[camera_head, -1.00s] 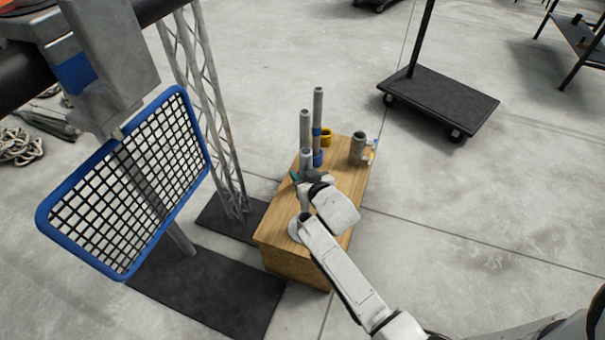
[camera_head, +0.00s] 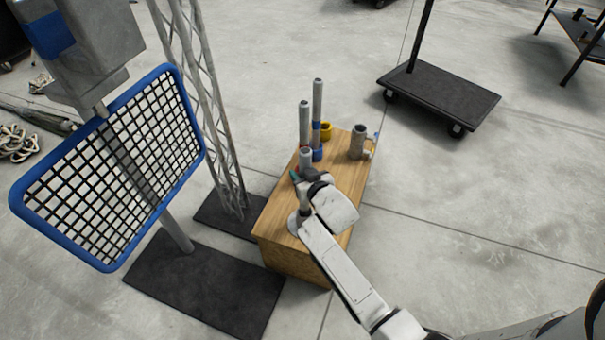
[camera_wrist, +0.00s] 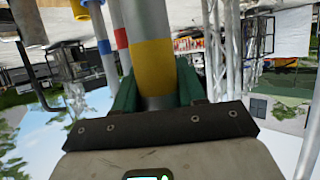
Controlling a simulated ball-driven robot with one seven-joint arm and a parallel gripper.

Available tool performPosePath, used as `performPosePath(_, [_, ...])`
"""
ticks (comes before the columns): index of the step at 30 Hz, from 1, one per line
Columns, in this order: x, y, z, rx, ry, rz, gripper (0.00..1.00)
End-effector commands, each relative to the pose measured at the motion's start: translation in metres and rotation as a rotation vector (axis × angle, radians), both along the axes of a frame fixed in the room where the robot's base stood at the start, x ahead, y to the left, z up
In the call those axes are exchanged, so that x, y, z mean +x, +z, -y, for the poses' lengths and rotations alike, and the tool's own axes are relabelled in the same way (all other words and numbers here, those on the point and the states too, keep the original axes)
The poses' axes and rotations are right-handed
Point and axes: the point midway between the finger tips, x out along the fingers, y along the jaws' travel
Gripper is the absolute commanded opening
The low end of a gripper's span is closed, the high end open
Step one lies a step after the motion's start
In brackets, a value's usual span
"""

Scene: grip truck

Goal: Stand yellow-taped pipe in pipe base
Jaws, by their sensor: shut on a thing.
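The grey yellow-taped pipe (camera_wrist: 152,62) is held upright or nearly so. My gripper (camera_wrist: 158,98) is shut on it, with green fingers on both sides just by the yellow tape. In the head view the pipe's grey top (camera_head: 305,154) rises above my gripper (camera_head: 300,175). Below my gripper, a pale round disc (camera_head: 296,222), perhaps a base, lies near the front of the wooden box top. My arm partly covers it, and I cannot tell whether the pipe's foot touches it.
A blue-taped pipe (camera_head: 317,105) and a red-taped pipe (camera_wrist: 120,38) stand close behind. A short grey cylinder (camera_head: 357,142) stands at the back right of the wooden box (camera_head: 336,205). A blue-framed mesh panel (camera_head: 120,165) and a lattice post (camera_head: 215,130) stand left.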

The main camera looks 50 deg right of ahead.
Motion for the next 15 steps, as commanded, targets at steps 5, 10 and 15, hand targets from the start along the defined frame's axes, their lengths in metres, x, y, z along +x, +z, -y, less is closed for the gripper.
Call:
performPosePath(5, [0.0004,0.0001,0.0001,-0.001,0.0,0.002,0.02])
performPosePath(10, [0.0003,-0.0025,0.0,-0.001,0.0,0.002,0.02])
performPosePath(15, [0.0002,-0.0066,0.0,-0.001,0.0,0.002,0.02])
